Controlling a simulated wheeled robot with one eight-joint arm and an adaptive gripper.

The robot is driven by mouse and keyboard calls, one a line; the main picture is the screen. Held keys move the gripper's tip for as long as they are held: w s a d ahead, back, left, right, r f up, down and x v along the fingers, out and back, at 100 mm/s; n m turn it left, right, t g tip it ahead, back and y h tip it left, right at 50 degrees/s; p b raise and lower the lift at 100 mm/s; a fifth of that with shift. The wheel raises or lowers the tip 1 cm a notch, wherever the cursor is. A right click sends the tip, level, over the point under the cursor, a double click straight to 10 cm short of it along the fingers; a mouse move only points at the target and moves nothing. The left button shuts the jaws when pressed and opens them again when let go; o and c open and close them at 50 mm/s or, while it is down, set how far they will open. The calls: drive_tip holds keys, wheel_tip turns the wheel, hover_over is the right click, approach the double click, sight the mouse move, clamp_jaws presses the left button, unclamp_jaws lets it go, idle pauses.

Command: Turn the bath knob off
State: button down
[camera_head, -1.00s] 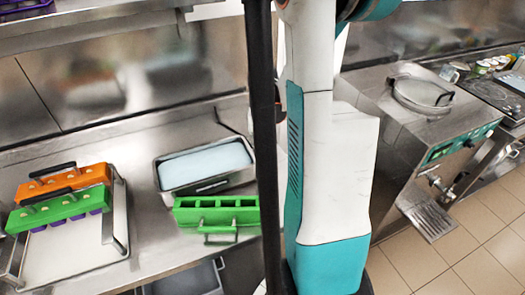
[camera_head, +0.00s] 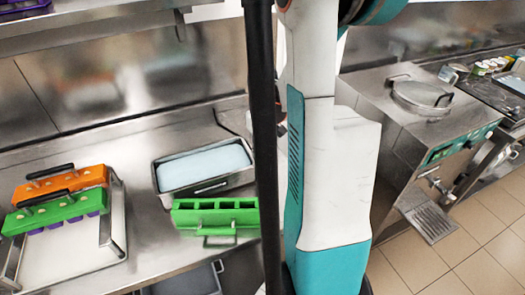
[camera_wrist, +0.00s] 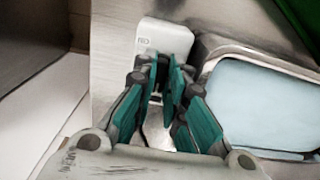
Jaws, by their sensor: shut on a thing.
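The bath is a steel basin (camera_head: 246,180) with pale blue liquid, left of my arm in the head view. Its steel rim (camera_wrist: 212,58) and blue surface fill the right of the wrist view. A pale control box (camera_wrist: 163,37) with small lettering stands beside the bath in the wrist view. My gripper (camera_wrist: 166,76) is in front of the box, its teal-padded fingers close together at the box's lower face. It is shut on the bath knob, which is mostly hidden between the fingers. The head view does not show the gripper.
A green mould (camera_head: 215,214) is at the bath's front side. Orange (camera_head: 62,184) and green (camera_head: 55,211) moulds sit on a tray (camera_head: 75,262) at the left. A steel machine with a round lid (camera_head: 422,94) stands right. Tiled floor (camera_head: 470,240) shows front right.

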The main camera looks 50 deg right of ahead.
drive_tip(key=c, duration=1.6)
unclamp_jaws()
drive_tip(key=shift+c, duration=0.2)
drive_tip(key=shift+r, duration=0.1)
wheel_tip(320, 180, up, 12)
